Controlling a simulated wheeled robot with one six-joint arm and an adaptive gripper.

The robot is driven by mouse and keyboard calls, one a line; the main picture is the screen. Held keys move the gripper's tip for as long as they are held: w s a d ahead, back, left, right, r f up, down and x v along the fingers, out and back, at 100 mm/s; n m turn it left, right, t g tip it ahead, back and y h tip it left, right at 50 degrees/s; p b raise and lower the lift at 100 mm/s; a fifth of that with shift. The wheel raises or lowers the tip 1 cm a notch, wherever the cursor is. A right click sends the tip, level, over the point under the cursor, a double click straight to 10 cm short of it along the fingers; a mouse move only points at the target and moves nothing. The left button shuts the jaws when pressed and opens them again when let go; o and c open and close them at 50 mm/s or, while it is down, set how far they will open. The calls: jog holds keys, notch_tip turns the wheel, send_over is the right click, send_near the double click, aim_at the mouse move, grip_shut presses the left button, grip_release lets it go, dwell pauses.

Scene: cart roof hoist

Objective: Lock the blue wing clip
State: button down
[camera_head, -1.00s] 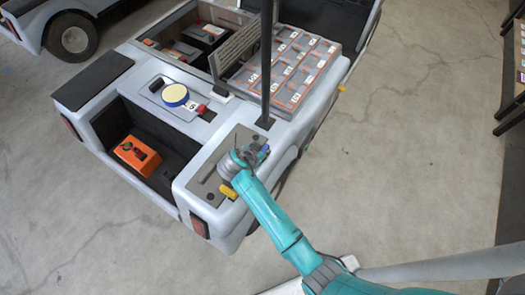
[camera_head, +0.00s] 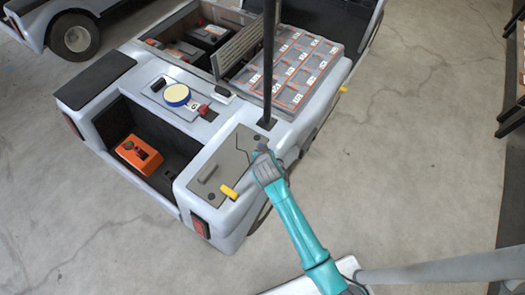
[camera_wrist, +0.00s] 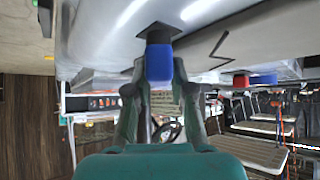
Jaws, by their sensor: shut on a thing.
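The blue wing clip (camera_wrist: 159,63) shows in the wrist view between my fingertips, below a dark mount on the pale cart body. My gripper (camera_wrist: 159,84) is shut on the clip, with one finger on each side of it. In the head view my gripper (camera_head: 266,164) is at the right edge of the grey panel (camera_head: 222,165) on the cart's near corner, close to the black post's foot. It hides the blue clip there. A yellow clip (camera_head: 229,192) sits at the panel's near edge.
The black post (camera_head: 268,70) rises just behind my gripper. A battery pack (camera_head: 295,68) lies beyond it. The floor (camera_head: 420,150) right of the cart is clear.

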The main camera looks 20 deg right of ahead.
jog(key=n+y, duration=0.1)
jog(key=n, duration=0.1)
jog(key=n+y, duration=0.4)
jog(key=shift+a, duration=0.25)
jog(key=shift+s+a+n+g+y, duration=0.15)
jog(key=shift+n+g+y, duration=0.35)
jog(key=shift+n, duration=0.45)
jog(key=shift+a+n+g+y, duration=0.1)
jog(key=shift+n+g+y, duration=0.2)
jog(key=shift+n+y, duration=0.55)
jog(key=shift+f+n, duration=0.1)
jog(key=shift+n, duration=0.2)
jog(key=c, duration=1)
grip_release()
jog(key=v, duration=1.2)
